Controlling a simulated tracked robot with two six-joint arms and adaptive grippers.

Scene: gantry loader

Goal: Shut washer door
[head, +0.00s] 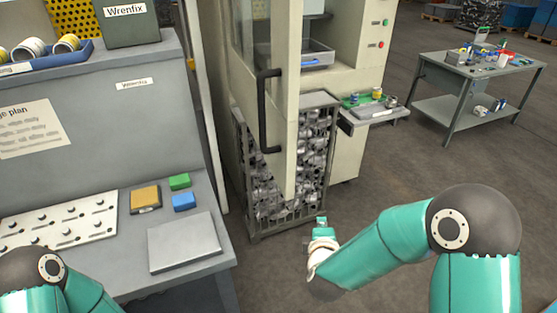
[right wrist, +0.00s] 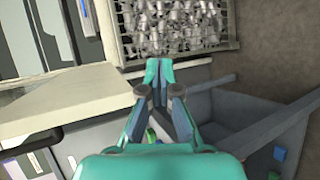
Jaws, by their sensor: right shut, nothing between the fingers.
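The washer door (head: 292,150) is a cream frame with a glass pane and a black vertical handle (head: 268,110). It stands open, swung out from the cream washer cabinet (head: 350,140). In the right wrist view a cream panel edge (right wrist: 70,105), apparently the door, crosses the left side. My right gripper (head: 320,222) is shut and empty, low to the right of the door and apart from it. It also shows in the right wrist view (right wrist: 159,70). My left arm shows at the lower left of the head view, but its gripper is out of frame.
A wire basket of metal parts (head: 250,225) stands behind the door's lower part and shows in the right wrist view (right wrist: 128,45). A grey console (head: 100,160) stands left. A side tray (head: 385,115) juts from the washer. A workbench (head: 445,70) stands far right; floor between is clear.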

